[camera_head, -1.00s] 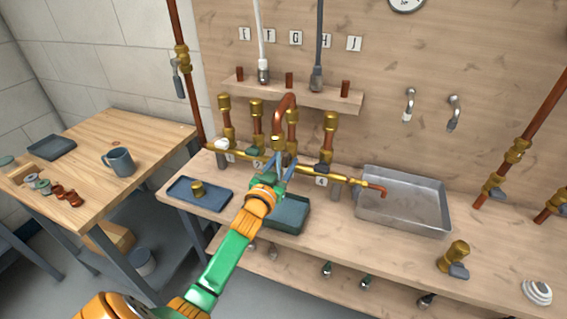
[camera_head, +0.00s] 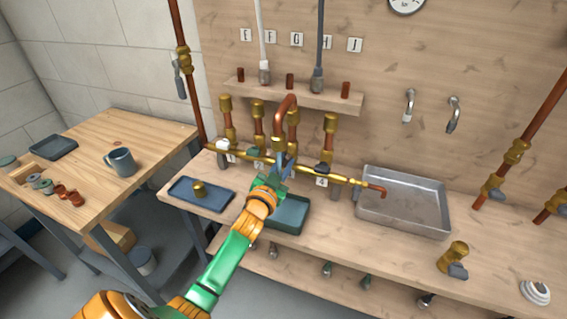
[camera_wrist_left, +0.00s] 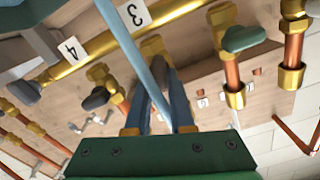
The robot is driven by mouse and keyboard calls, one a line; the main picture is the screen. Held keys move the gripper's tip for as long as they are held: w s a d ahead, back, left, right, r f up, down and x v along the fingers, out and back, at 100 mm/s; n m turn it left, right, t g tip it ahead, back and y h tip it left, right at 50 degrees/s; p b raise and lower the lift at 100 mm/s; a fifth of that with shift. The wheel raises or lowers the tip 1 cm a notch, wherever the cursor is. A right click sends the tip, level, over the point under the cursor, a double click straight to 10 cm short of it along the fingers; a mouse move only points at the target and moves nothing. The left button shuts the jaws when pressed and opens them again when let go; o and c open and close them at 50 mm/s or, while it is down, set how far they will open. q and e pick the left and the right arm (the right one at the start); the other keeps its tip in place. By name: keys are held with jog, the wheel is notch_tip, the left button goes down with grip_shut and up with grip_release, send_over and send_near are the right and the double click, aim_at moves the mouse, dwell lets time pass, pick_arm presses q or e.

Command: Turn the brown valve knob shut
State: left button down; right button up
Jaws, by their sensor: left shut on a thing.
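The brass manifold pipe (camera_head: 310,174) runs along the back of the bench, with several upright copper and brass branches. My left gripper (camera_head: 283,163) is at its middle, below the bent copper pipe (camera_head: 287,104). In the left wrist view its blue fingers are closed around a small brownish knob (camera_wrist_left: 171,82), which they mostly hide. How far the knob is turned cannot be told. A dark grey knob (camera_wrist_left: 97,97) and a green knob (camera_wrist_left: 243,38) sit on neighbouring branches, clear of the fingers. My right gripper is not in view.
A blue tray (camera_head: 222,203) holding a brass part lies left of my arm, and a teal tray (camera_head: 298,221) lies beside it. A metal basin (camera_head: 433,229) stands to the right. A brass valve (camera_head: 455,255) stands at the front right. Number tags 3 and 4 mark the manifold.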

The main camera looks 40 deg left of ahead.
pick_arm(q)
jog(key=m, duration=0.3)
jog(key=shift+r+m, duration=0.1)
jog(key=shift+m, duration=0.3)
jog(key=m, duration=0.3)
jog(key=shift+d+m, duration=0.1)
jog(key=shift+m, duration=0.2)
jog(key=m, duration=0.3)
jog(key=shift+w, duration=0.1)
jog(key=shift+m, duration=1.7)
jog(key=c, duration=0.8)
grip_release()
jog(key=shift+w+f, duration=0.15)
jog(key=shift+f, duration=0.15)
jog(key=v, duration=0.7)
